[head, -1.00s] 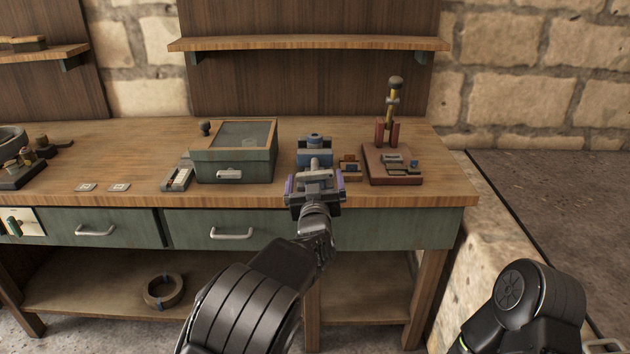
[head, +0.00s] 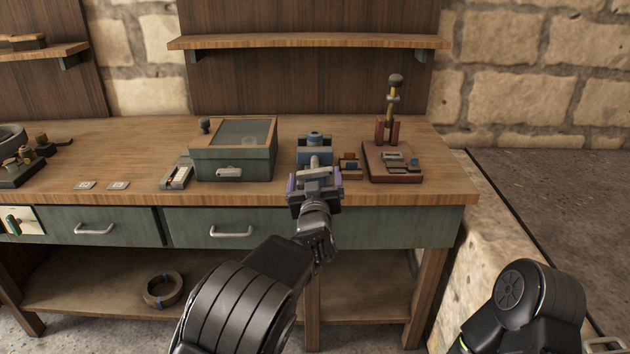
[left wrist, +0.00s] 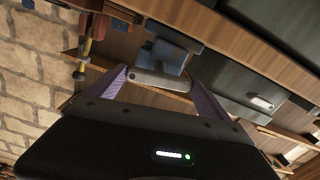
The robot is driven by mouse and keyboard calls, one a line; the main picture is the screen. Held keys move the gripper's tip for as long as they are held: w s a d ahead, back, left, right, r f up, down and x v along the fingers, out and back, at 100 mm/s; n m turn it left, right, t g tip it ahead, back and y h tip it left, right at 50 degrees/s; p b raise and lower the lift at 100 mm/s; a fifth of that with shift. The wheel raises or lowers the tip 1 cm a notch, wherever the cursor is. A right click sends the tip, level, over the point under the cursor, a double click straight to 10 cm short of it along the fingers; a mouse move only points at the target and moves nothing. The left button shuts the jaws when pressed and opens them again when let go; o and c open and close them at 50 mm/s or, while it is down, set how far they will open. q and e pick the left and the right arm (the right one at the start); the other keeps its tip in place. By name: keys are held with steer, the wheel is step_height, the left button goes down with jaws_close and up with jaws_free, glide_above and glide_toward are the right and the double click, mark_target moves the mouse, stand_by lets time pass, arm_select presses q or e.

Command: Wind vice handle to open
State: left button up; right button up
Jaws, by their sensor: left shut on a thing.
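The blue vice (head: 315,148) stands at the front of the wooden bench, right of the green box. My left gripper (head: 316,178) is in front of it at the bench edge and hides its lower front in the head view. In the left wrist view the vice (left wrist: 168,52) lies beyond the fingers. The grey bar of the vice handle (left wrist: 160,81) sits between the purple fingers of my left gripper (left wrist: 160,85), which is shut on it. My right gripper is out of view; only part of my right arm shows at the lower right.
A green box with a glass lid (head: 234,155) stands left of the vice. A red-based brass instrument (head: 392,165) stands to the right, with a small wooden block (head: 350,165) between. Drawers with metal handles (head: 231,232) lie below the bench edge.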

arm_select(q)
steer(key=n+b, duration=0.6)
steer(key=b, duration=0.2)
steer(key=shift+a+f+n, duration=0.1)
steer(key=shift+n, duration=0.3)
steer(key=n+b, duration=0.3)
steer(key=n, duration=0.1)
steer(key=shift+b, duration=0.3)
steer(key=shift+n+b, duration=0.6)
steer(key=shift+n, duration=0.5)
steer(key=shift+r+n, duration=0.25)
steer(key=shift+n, duration=0.15)
steer(key=o, duration=1.1)
steer(key=shift+d, duration=0.25)
steer(key=shift+f, duration=0.1)
steer(key=shift+a, duration=0.1)
